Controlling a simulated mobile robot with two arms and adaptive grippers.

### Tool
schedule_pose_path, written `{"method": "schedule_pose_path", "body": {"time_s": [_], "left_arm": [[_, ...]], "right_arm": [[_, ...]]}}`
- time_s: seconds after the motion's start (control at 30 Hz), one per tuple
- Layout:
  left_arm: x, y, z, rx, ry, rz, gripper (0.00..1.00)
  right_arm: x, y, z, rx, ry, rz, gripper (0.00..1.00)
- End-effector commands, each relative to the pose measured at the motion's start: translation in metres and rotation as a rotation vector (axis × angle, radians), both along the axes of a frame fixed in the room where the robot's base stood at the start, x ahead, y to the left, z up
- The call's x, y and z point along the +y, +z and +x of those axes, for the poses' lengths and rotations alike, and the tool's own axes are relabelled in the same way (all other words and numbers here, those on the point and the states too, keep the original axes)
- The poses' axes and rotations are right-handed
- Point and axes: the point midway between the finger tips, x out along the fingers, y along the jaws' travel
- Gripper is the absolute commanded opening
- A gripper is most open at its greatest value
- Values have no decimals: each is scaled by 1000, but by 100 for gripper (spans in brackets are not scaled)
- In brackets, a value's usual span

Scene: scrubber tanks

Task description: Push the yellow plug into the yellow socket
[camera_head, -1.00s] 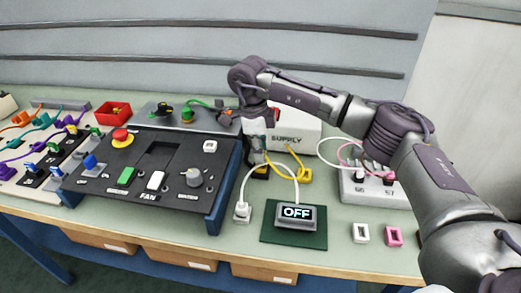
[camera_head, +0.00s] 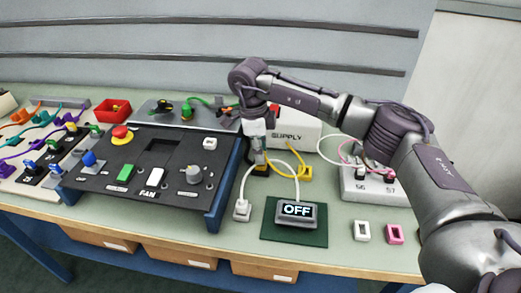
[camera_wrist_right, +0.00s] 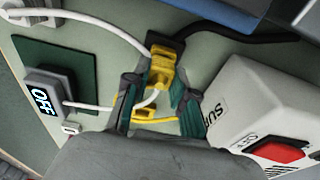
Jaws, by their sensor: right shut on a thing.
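My right gripper (camera_head: 261,160) points down in front of the supply box. In the right wrist view its two fingers (camera_wrist_right: 157,95) are closed around a yellow plug (camera_wrist_right: 160,74). A yellow-topped black block (camera_wrist_right: 176,45) with a black cable lies right by the plug; this looks like the socket. The fingers hide much of the join, so I cannot tell how deep the plug sits. A second yellow connector (camera_head: 305,173) lies to the right, with a yellow cord; it shows in the wrist view (camera_wrist_right: 138,110) too. My left gripper is not in view.
The supply box (camera_head: 290,130) stands behind the gripper. A grey OFF display (camera_head: 297,211) rests on a green mat (camera_head: 318,238) in front. The fan panel (camera_head: 145,165) is to the left. A white plug (camera_head: 242,210) and white cords lie close by.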

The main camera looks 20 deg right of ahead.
Motion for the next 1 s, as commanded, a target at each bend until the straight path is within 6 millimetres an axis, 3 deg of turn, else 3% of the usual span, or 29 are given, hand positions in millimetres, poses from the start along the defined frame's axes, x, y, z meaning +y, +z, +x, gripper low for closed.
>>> {"method": "schedule_pose_path", "body": {"time_s": [0.27,0.3,0.43,0.67,0.8,1.0], "left_arm": [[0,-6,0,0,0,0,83],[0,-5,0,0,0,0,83],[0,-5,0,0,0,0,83],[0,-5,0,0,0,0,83],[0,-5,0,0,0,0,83],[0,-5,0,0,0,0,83]], "right_arm": [[0,-10,0,1,0,0,0],[0,-9,0,1,0,0,32],[0,-9,0,1,0,0,53],[0,-8,0,1,0,-1,54],[0,-8,0,0,0,0,78],[0,-8,0,0,0,0,79]]}}
